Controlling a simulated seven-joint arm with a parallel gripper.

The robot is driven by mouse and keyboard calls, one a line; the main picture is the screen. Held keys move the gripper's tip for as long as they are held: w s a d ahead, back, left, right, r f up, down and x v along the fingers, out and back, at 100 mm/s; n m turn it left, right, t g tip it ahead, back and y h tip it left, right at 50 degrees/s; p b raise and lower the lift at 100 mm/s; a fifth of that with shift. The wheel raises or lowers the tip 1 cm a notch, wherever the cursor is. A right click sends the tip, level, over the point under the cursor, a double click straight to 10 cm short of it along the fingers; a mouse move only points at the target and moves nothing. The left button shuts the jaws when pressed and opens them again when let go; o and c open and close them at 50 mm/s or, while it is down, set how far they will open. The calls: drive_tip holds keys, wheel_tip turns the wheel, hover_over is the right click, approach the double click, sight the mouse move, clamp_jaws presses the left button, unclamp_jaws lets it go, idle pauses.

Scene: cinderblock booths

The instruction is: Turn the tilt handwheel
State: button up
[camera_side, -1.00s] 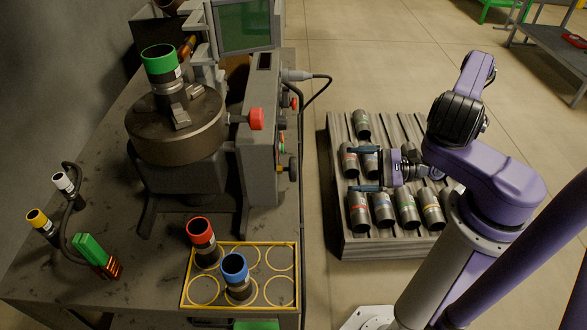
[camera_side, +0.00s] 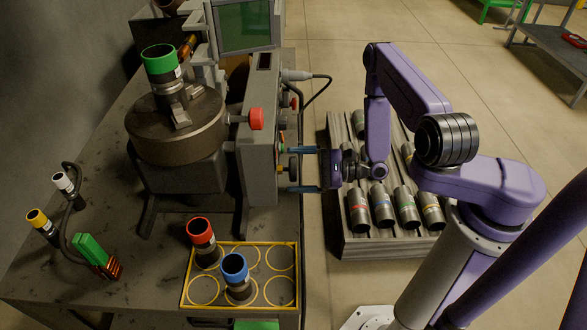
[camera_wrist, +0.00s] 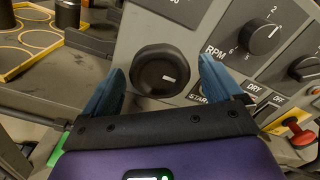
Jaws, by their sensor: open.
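A dark round handwheel or knob (camera_wrist: 160,70) with a small white mark sits on the grey control panel. No label tells whether it is the tilt handwheel. It also shows on the box's right face in the side view (camera_side: 293,168). My gripper (camera_side: 303,170) is open and faces the panel, its blue fingers above and below the knob. In the wrist view my gripper (camera_wrist: 162,72) has one finger on each side of the knob, and contact cannot be told. A red knob (camera_side: 256,119) on a shaft stands beside the round turntable (camera_side: 176,128).
An RPM dial (camera_wrist: 260,36) and a red button (camera_wrist: 300,134) lie near the right finger. A cable (camera_side: 318,92) loops from the box. A slatted pallet (camera_side: 375,248) with several dark cylinders lies below my arm. A yellow-lined rack (camera_side: 240,303) stands on the bench.

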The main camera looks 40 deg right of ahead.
drive_tip(key=shift+w+a, duration=0.45)
drive_tip(key=shift+a, duration=0.05)
drive_tip(key=c, duration=1)
drive_tip(key=shift+m, duration=0.3)
